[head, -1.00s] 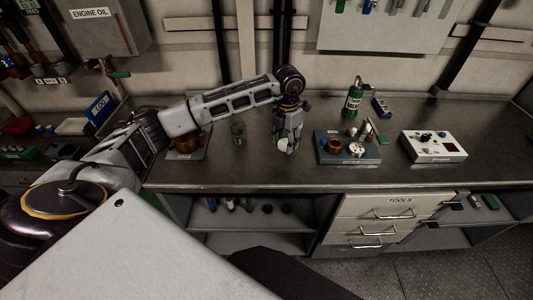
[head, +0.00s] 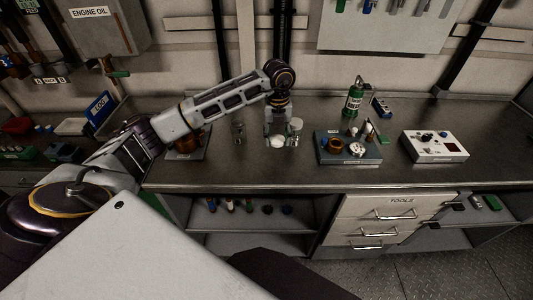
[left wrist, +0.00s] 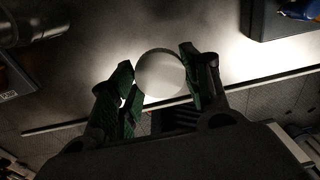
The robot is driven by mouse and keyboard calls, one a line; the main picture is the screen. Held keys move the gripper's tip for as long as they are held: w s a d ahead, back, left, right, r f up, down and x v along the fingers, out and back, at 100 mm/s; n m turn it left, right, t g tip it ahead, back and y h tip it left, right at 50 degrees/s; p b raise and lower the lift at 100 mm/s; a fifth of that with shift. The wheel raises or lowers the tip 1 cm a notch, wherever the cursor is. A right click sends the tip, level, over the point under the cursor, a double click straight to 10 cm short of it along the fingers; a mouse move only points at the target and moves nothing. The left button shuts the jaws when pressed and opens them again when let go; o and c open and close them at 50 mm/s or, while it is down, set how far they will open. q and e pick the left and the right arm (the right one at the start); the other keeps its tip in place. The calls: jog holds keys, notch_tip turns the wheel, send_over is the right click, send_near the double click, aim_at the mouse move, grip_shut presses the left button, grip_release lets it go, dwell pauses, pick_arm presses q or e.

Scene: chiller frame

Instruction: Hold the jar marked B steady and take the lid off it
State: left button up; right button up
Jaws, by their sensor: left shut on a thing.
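My left gripper (head: 278,138) is over the bench, pointing down, and is shut on a white round lid (head: 277,142). In the left wrist view the lid (left wrist: 161,74) shows as a pale disc between the green finger pads (left wrist: 196,78). Whether a jar is under the lid is hidden. A clear jar with a pale top (head: 296,126) stands just right of the gripper. I cannot read a letter on any jar. My right gripper is not in view.
A grey tray (head: 347,160) with small parts is to the right, with a green bottle (head: 353,100) behind it. A white box with knobs (head: 434,146) stands farther right. A copper-coloured part (head: 186,143) is on the left. The bench's front strip is clear.

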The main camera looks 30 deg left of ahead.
pick_arm(q)
jog(key=n, duration=0.1)
jog(key=a+n, duration=0.1)
jog(key=n, duration=0.3)
jog(key=shift+s+a+r, duration=0.15)
jog(key=shift+s+a, duration=0.1)
jog(key=shift+a, duration=0.15)
jog(key=n, duration=0.1)
jog(key=a+n, duration=0.1)
jog(key=n, duration=0.2)
jog(key=shift+s+a+r+n+b, duration=0.3)
jog(key=shift+a+n+b, duration=0.1)
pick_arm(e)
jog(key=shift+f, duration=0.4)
pick_arm(q)
jog(key=shift+f, duration=0.1)
send_over(267, 158)
jog(key=shift+a+f+p, duration=0.1)
jog(key=shift+f+p, duration=0.25)
jog(key=shift+f, duration=2.7)
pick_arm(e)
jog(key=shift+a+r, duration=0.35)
pick_arm(q)
jog(key=shift+f, duration=0.1)
jog(key=shift+f, duration=1.75)
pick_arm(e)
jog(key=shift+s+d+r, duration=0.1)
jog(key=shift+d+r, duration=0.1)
